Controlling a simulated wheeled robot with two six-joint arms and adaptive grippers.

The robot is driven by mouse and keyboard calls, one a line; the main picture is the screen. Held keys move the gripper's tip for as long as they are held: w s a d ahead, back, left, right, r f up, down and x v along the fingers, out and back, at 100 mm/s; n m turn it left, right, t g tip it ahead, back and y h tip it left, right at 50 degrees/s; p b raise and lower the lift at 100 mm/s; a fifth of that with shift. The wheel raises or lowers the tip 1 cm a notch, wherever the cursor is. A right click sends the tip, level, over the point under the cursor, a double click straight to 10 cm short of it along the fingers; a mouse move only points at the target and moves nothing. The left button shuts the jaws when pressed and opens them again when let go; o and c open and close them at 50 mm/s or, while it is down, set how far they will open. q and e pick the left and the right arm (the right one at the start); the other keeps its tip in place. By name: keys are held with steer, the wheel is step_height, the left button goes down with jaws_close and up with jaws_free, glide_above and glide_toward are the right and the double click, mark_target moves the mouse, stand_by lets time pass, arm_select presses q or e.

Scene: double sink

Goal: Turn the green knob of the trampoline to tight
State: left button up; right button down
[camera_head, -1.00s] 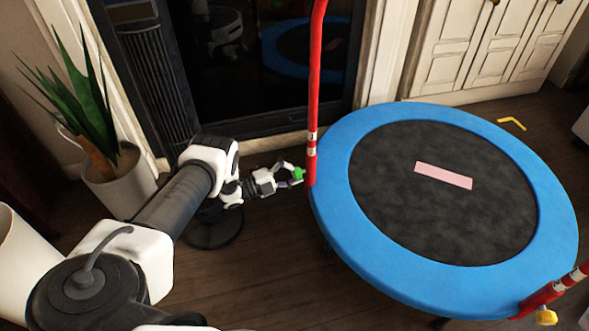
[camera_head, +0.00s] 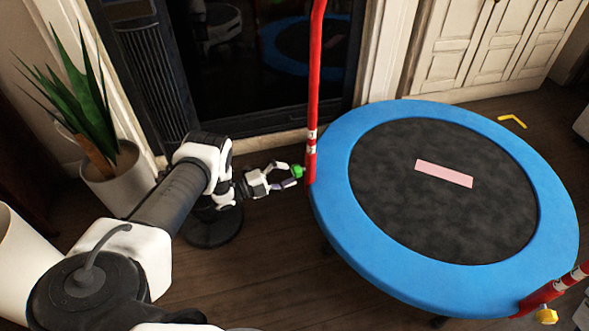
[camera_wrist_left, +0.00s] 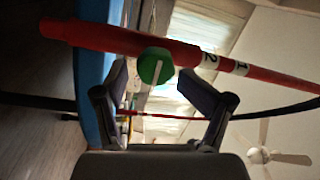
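The trampoline (camera_head: 333,213) has a blue rim and a dark mat. A red post (camera_head: 314,90) with white number marks rises at its left side. The green knob (camera_head: 297,171) sits on the lower part of this post. In the left wrist view the green knob (camera_wrist_left: 155,66) shows a white line along its face, and a "2" and a "1" are marked on the red post beside it. My left gripper (camera_head: 293,175) is open, with its fingers spread to either side of the knob and apart from it. My right gripper is not in view.
A second red post with a yellow knob (camera_head: 546,316) is at the lower right. A potted plant (camera_head: 120,185) stands at the left. A pink strip (camera_head: 444,173) lies on the mat. The wooden floor (camera_head: 275,270) in front is clear.

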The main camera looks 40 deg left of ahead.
arm_select(q)
steer(key=v, duration=0.9)
steer(key=shift+s, duration=0.3)
steer(key=shift+a, duration=0.1)
